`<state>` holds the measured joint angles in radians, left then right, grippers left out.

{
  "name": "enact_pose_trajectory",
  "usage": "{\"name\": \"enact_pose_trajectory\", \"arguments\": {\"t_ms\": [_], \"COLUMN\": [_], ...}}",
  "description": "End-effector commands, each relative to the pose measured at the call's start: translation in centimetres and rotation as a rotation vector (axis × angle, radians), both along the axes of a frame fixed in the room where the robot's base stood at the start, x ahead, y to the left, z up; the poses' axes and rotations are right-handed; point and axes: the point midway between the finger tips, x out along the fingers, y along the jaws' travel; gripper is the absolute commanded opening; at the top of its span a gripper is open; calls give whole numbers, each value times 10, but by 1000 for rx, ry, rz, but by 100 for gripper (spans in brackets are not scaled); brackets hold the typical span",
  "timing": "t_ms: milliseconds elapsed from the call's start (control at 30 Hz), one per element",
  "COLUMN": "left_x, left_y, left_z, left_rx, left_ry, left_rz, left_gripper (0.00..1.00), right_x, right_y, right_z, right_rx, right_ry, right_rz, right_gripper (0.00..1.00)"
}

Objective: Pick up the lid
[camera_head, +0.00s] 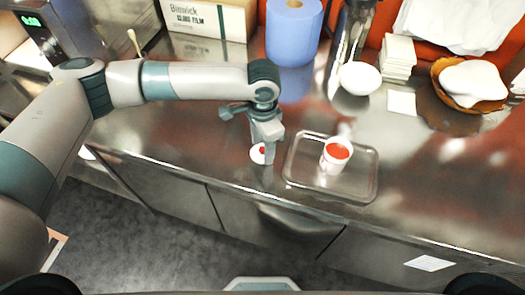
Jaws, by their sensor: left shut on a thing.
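The lid (256,156) is a small white disc with a red spot, at the counter's front part, just left of the metal tray. My left gripper (267,153) points down over it and is shut on it. The fingers hide the lid's right part. I cannot tell whether the lid rests on the counter or is slightly raised. My right gripper is not in view.
A metal tray (358,188) holds a white cup (331,165) with red contents. Behind stand a blue paper roll (294,32), a film box (208,18), a white bowl (359,78), stacked white napkins (398,56) and a basket (441,82). The counter left of the lid is clear.

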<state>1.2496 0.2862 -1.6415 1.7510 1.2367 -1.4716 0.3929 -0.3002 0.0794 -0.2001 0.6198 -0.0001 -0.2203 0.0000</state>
Motion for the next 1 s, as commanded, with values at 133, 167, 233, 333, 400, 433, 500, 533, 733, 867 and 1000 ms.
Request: {"name": "enact_pose_trajectory", "arguments": {"t_ms": [133,167,233,333,400,433,500,533,733,867,1000], "left_x": [0,0,0,0,0,1,1,1,-11,-29,-50], "left_y": [0,0,0,0,0,0,0,0,-11,-28,-46], "left_z": [0,0,0,3,6,9,16,19,46,61,77], "left_rx": [0,0,0,0,-1,-2,-1,-2,-4,-3,-3], "left_ry": [0,0,0,0,0,-1,-3,-2,0,-1,-1], "left_rz": [0,0,0,0,0,0,-1,-1,-6,-6,-7], "left_gripper": [28,28,28,5,0,0,0,0,0,0,0], "right_x": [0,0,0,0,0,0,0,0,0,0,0], "right_y": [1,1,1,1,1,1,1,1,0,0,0], "right_z": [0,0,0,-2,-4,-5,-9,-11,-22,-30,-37], "right_rx": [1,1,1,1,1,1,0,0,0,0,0], "right_ry": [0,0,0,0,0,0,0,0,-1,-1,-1], "right_rz": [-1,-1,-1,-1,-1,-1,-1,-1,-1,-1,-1], "right_gripper": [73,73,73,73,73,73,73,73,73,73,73]}}
